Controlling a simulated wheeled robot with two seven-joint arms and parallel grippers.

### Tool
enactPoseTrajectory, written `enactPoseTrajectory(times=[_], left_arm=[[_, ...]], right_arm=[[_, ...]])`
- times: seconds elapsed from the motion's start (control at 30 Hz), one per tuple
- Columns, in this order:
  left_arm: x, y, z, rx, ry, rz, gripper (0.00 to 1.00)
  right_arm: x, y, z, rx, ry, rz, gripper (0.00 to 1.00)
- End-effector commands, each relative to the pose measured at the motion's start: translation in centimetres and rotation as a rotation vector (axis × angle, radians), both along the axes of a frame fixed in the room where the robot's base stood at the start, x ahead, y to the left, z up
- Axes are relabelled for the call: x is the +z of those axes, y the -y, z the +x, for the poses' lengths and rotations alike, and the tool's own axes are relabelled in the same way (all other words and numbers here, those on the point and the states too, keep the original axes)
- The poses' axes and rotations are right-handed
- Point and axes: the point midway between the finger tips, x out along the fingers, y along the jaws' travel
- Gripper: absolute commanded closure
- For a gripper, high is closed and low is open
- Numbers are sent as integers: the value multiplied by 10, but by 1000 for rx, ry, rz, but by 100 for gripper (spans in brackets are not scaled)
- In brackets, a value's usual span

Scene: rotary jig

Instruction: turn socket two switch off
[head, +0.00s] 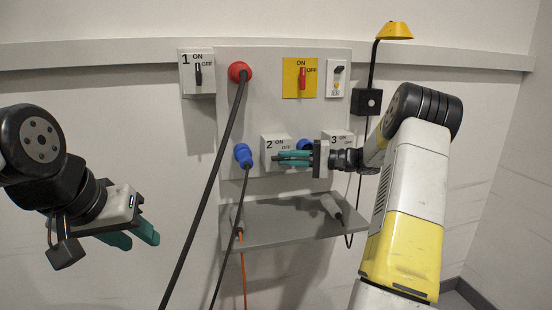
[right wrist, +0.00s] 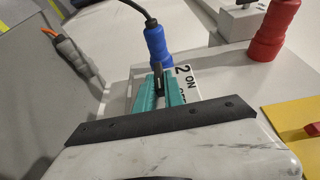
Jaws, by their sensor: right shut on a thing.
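The socket 2 box (head: 268,144) is a pale box with ON and OFF lettering on the panel. Its front is partly hidden behind my right gripper (head: 282,158). In the right wrist view, the teal fingers (right wrist: 160,92) are shut on the black switch lever (right wrist: 158,72) beside the 2 and ON lettering. The fingers cover part of the lever, so its exact setting is hard to read. A blue plug (head: 243,155) with a black cable is at the left of socket 2. My left gripper (head: 132,237) is open and empty, away from the panel.
Socket 1 (head: 197,73), a red plug (head: 239,72), a yellow plate with a red switch (head: 302,78) and a test unit (head: 337,79) sit above. Socket 3 (head: 338,137) is close on the right. A grey shelf (head: 285,222) and hanging cables lie below.

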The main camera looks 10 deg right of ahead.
Motion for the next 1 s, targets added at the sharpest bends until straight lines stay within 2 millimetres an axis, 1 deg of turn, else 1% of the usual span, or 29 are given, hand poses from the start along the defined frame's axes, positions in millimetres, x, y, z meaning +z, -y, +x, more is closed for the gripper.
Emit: enactPoseTrajectory(times=[0.23,0.57,0.6,0.67,0.7,1.0], left_arm=[[0,0,0,0,0,0,64],[0,0,0,0,0,0,64],[0,0,0,0,0,0,64],[0,0,0,0,0,0,64],[0,0,0,0,0,0,64],[0,0,0,0,0,0,64]], right_arm=[[0,0,0,0,0,31,100],[-1,0,0,1,-2,32,100],[-1,0,0,1,-2,32,81],[-1,0,0,1,-2,32,70],[-1,0,0,1,-2,32,65],[-1,1,0,1,-1,30,65]])
